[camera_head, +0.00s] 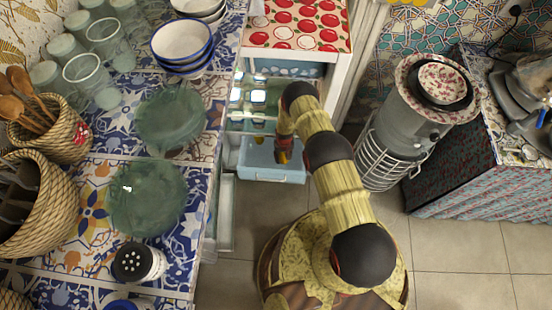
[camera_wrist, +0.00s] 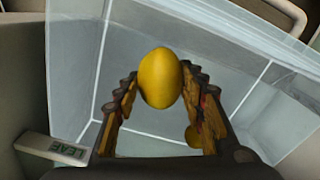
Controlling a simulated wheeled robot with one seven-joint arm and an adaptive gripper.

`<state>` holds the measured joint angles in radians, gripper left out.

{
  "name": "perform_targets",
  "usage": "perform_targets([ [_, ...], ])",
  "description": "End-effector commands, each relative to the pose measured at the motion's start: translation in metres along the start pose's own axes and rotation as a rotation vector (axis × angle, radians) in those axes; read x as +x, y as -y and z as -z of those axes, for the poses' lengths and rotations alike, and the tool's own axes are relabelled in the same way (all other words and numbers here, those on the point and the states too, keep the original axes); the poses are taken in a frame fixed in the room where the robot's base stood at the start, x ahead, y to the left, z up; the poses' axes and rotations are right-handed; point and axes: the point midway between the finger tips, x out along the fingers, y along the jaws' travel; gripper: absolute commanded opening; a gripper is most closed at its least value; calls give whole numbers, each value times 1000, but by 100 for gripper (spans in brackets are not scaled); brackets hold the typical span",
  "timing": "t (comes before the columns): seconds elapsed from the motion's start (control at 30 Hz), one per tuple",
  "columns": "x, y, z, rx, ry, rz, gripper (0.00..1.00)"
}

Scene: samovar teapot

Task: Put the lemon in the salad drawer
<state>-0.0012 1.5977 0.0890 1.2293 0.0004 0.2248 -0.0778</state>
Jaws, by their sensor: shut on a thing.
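The yellow lemon (camera_wrist: 160,78) is between the two fingertips of my gripper (camera_wrist: 160,88) in the wrist view. My gripper is shut on it. Behind the lemon is the pale, see-through salad drawer (camera_wrist: 75,60), which fills most of the wrist view. In the head view the light-blue drawer (camera_head: 262,172) is pulled out of the fridge at the low middle. My gripper (camera_head: 284,157) points down into or just over its opening. The lemon cannot be made out there, and its height above the drawer floor cannot be told.
The open fridge (camera_head: 290,68) has a cloth with red apples on top. Its door (camera_head: 226,215) stands open at the left. A grey round heater (camera_head: 398,130) stands close to the right of my arm. A tiled counter (camera_head: 85,170) with glassware is at the left.

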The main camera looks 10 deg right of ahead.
Motion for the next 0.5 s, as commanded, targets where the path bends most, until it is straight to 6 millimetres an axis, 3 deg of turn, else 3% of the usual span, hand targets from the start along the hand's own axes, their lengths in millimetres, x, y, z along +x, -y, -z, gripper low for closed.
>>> perform_targets([
  [0.2,44,0,-1,0,2,0,9],
  [0.5,68,0,0,0,0,0,9],
])
